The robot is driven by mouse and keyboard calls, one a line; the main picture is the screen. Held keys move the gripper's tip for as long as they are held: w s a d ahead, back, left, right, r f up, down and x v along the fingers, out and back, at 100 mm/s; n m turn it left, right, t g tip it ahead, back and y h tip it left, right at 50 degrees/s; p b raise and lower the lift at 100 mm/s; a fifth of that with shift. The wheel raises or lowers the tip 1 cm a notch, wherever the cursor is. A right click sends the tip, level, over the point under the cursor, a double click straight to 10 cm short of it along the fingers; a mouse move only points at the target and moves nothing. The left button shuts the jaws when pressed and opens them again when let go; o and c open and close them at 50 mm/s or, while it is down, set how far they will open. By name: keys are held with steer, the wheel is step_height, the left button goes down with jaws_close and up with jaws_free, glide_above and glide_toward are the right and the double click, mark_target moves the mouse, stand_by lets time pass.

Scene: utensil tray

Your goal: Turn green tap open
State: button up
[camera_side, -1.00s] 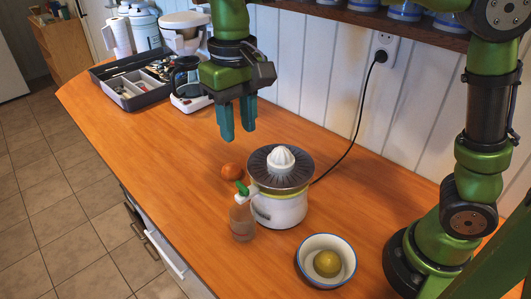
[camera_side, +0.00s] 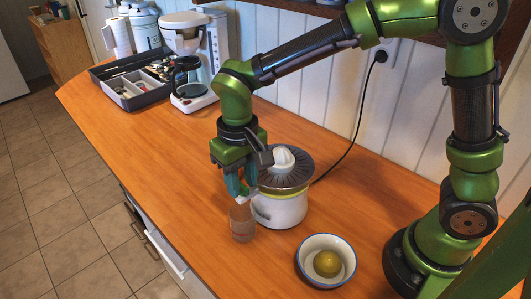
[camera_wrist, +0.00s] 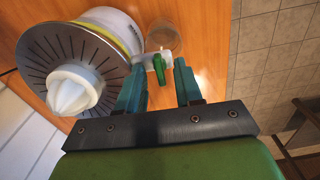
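The green tap (camera_wrist: 158,68) sits on the white spout of the citrus juicer (camera_side: 281,207). In the wrist view it lies between the two teal fingers of my gripper (camera_wrist: 163,78), nearer the left finger, with gaps beside it. My gripper (camera_side: 240,188) is open and points down over the spout in the side view, where its fingers hide most of the tap. A clear glass (camera_side: 242,224) stands under the spout; it also shows in the wrist view (camera_wrist: 163,37). The juicer has a grey ribbed tray and a white cone (camera_wrist: 72,90).
A white bowl with a blue rim (camera_side: 307,273) holds a lemon (camera_side: 327,263) at the front. A utensil tray (camera_side: 126,98) and a coffee maker (camera_side: 196,92) stand at the back. A black cord (camera_side: 360,125) runs to the wall socket. The counter's left part is clear.

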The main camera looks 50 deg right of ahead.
steer(key=shift+c, duration=0.3)
jaws_close()
steer(key=shift+n, duration=0.3)
steer(key=n, duration=0.8)
steer(key=shift+n, duration=0.4)
steer(key=n, duration=0.4)
steer(key=shift+n, duration=2.2)
